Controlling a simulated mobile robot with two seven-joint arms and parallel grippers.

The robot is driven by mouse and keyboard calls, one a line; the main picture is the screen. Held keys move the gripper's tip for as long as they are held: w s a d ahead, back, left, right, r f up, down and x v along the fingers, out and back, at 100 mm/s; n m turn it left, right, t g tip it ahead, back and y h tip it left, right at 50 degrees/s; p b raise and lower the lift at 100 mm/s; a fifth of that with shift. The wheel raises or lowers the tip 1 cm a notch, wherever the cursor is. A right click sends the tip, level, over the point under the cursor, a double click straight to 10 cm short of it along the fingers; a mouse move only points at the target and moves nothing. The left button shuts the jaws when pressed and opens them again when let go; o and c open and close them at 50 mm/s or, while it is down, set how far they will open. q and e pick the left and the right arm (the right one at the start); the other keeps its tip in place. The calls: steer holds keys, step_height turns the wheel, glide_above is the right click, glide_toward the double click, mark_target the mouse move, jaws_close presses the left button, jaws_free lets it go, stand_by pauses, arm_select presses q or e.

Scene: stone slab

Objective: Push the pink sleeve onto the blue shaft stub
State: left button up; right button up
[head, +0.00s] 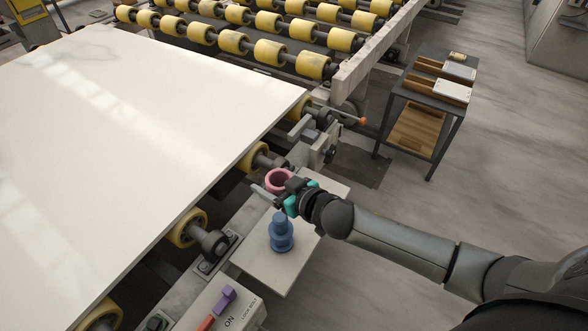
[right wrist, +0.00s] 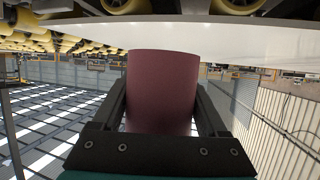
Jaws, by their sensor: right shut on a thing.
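The pink sleeve (head: 279,180) is a short hollow ring, held upright in the jaws of my right gripper (head: 277,191). In the right wrist view the sleeve (right wrist: 162,90) fills the space between the two dark fingers (right wrist: 163,108). The blue shaft stub (head: 281,234) stands upright on a pale plate (head: 262,262), with a wide base and a narrower top. The sleeve is apart from the stub, beyond it in the head view. The sleeve's height over the plate is hard to tell. My left gripper is not in view.
A large white slab (head: 130,120) lies on yellow rollers to the left, its edge close to my right gripper. A lever with an orange tip (head: 361,121) sticks out beyond. A control box with a purple switch (head: 225,298) stands in front. A cart (head: 425,110) is at the back right.

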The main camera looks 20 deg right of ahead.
steer(key=shift+s+a, duration=0.3)
steer(key=shift+a, duration=0.05)
steer(key=shift+s+a, duration=0.1)
steer(key=shift+p, duration=0.3)
step_height(320, 180, down, 2)
steer(key=shift+f+b, duration=0.1)
steer(key=shift+b, duration=0.8)
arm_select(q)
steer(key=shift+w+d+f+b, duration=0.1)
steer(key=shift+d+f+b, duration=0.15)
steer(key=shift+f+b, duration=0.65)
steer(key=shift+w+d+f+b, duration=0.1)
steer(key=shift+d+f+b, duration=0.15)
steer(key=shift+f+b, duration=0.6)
arm_select(e)
steer(key=shift+f+p, duration=0.3)
steer(key=shift+f, duration=1.6)
arm_select(q)
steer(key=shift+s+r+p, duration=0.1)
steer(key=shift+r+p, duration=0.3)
steer(key=shift+p, duration=0.2)
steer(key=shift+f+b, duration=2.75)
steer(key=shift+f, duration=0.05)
arm_select(e)
steer(key=shift+f, duration=3.6)
steer(key=o, duration=1.4)
steer(key=shift+c, duration=0.2)
